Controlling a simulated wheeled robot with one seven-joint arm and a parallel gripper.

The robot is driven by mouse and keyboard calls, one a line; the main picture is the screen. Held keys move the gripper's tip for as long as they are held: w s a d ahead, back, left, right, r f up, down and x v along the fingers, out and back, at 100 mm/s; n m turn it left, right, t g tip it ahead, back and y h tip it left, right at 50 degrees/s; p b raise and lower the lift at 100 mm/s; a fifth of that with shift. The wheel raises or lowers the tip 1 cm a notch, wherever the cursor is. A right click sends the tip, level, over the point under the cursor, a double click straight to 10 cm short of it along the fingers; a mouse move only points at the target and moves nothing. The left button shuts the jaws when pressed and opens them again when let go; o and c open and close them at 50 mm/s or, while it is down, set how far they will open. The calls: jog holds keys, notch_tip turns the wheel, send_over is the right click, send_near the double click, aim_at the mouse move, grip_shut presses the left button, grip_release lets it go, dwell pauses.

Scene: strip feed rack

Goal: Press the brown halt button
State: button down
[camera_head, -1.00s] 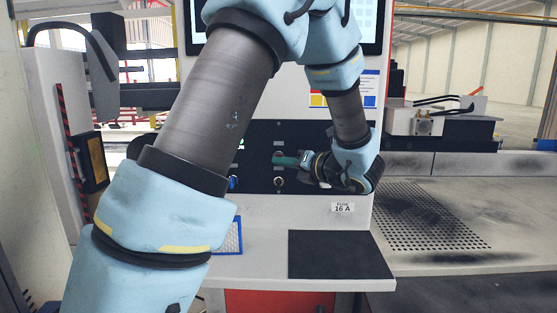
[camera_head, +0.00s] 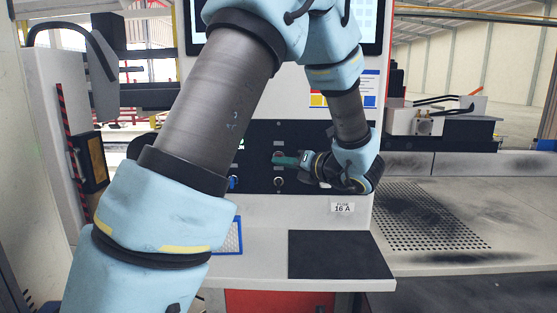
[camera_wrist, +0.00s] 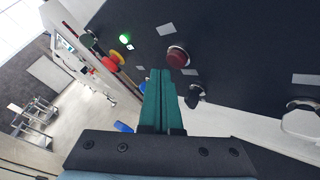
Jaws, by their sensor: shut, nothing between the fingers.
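The brown button (camera_wrist: 178,57), a dark reddish-brown cap in a silver ring, sits on the black panel (camera_wrist: 235,50) in the wrist view. My gripper (camera_wrist: 160,73) has its green fingers shut together and empty. The fingertips appear just left of and slightly below the brown button in that view; whether they touch the panel I cannot tell. In the head view my gripper (camera_head: 274,160) reaches left across the front of the black panel (camera_head: 262,135), and its fingers largely cover the button area there.
The wrist view also shows a lit green lamp (camera_wrist: 125,38), a red button (camera_wrist: 109,64) with a yellow collar, a black knob (camera_wrist: 194,96) and a silver-ringed control (camera_wrist: 303,118). Below the panel, the head view shows a dark mat (camera_head: 340,255) and a blue-rimmed tray (camera_head: 239,238).

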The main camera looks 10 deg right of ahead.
jog(key=shift+w+d+p, duration=0.1)
jog(key=shift+w+p, duration=0.2)
jog(key=shift+w, duration=0.15)
jog(key=shift+w, duration=0.45)
dwell(0.8)
jog(key=shift+s+p, duration=0.2)
jog(key=shift+p, duration=0.1)
jog(key=shift+s, duration=0.7)
jog(key=s, duration=0.2)
jog(key=s+a+p, duration=0.1)
jog(key=s, duration=0.2)
dwell(0.7)
